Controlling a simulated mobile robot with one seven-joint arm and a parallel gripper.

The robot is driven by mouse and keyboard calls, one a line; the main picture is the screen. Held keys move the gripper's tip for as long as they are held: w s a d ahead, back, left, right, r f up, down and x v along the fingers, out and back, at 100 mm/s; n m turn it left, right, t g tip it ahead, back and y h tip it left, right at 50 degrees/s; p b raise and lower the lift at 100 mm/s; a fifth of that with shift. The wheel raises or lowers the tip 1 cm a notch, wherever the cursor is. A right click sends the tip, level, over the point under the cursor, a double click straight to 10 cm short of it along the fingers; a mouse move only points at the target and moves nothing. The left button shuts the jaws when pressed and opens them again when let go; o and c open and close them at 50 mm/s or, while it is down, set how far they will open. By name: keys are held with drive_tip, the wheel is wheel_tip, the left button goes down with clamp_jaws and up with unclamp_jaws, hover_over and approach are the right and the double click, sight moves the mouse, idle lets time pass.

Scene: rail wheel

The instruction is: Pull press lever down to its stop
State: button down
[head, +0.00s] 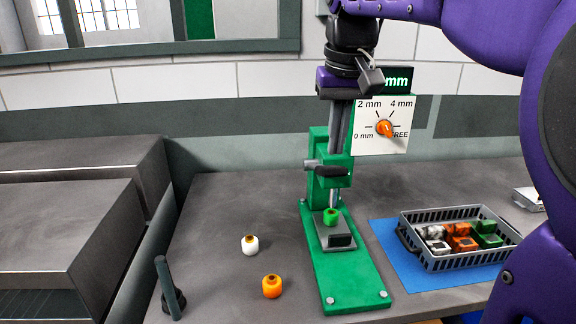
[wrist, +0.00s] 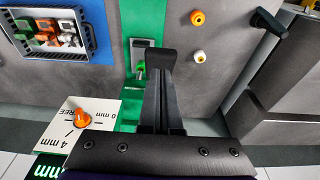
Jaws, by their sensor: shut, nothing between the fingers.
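The green press (head: 345,262) stands upright on the bench. Its lever has a black grip (head: 332,171) pointing out at the front, roughly level, beside a grey stub. A dark block that looks like this grip (wrist: 162,62) shows at my fingertips in the wrist view. My gripper (head: 338,148) is shut and empty, pointing down with its tips just above or against the grip; contact cannot be told. In the wrist view my gripper's fingers (wrist: 162,95) hide part of the press. A green part (head: 331,216) sits on the press's grey plate.
A dial panel (head: 372,143) with an orange knob stands close right of the press. A grey basket (head: 460,263) of coloured parts sits on a blue mat (head: 385,236). A white part (head: 250,245) and an orange part (head: 271,287) lie left. A dark upright handle (head: 167,287) stands front left.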

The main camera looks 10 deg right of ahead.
drive_tip(key=shift+r, duration=2.55)
